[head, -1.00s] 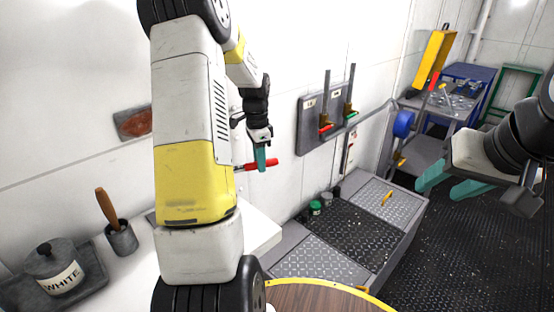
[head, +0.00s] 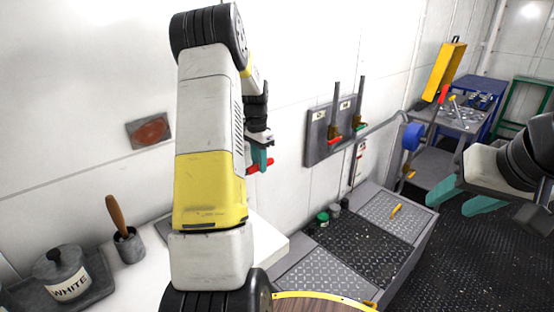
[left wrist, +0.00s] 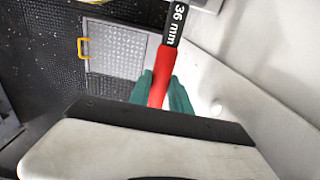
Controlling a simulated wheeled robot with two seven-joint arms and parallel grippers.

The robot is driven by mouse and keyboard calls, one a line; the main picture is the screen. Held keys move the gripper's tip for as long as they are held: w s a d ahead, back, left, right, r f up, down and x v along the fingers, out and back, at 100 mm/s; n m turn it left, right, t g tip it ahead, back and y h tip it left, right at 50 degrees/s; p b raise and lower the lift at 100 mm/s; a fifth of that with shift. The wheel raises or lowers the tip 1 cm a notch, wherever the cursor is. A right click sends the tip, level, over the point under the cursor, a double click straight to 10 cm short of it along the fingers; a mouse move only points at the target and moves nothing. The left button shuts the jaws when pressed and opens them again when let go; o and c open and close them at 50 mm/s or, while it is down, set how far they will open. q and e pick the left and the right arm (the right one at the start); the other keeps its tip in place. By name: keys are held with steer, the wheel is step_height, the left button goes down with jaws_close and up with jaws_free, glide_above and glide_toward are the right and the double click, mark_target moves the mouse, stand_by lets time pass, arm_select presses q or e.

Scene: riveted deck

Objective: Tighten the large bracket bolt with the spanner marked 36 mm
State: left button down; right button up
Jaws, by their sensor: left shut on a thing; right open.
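My left gripper (head: 262,158) is shut on the red handle of a spanner (head: 265,167), held in the air in front of the white wall. In the left wrist view the red handle (left wrist: 161,75) lies between the teal fingers (left wrist: 165,95). Its dark shank reads "36 mm"; the spanner's head is out of that view. In the head view my arm hides part of the spanner. My right gripper (head: 457,200) is open and empty at the right. I cannot make out the large bracket bolt for certain.
A grey wall panel (head: 318,140) carries two brown brackets with red and green parts, and a pipe runs right from it. A raised tread-plate step (head: 310,278) lies below. A white pot (head: 65,275) and a cup (head: 129,246) with a wooden handle stand at lower left.

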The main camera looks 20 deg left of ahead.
arm_select(q)
steer(key=shift+f, duration=1.25)
stand_by(0.8)
steer(key=shift+s+d, duration=0.1)
steer(key=shift+d, duration=0.05)
stand_by(0.3)
steer(key=shift+s+d+m, duration=0.3)
steer(key=shift+d+m, duration=0.15)
steer(key=shift+m, duration=0.15)
steer(key=shift+w+a+n, duration=0.2)
steer(key=shift+a+n, duration=0.1)
steer(key=shift+a, duration=0.05)
steer(key=shift+r, duration=0.1)
stand_by(0.4)
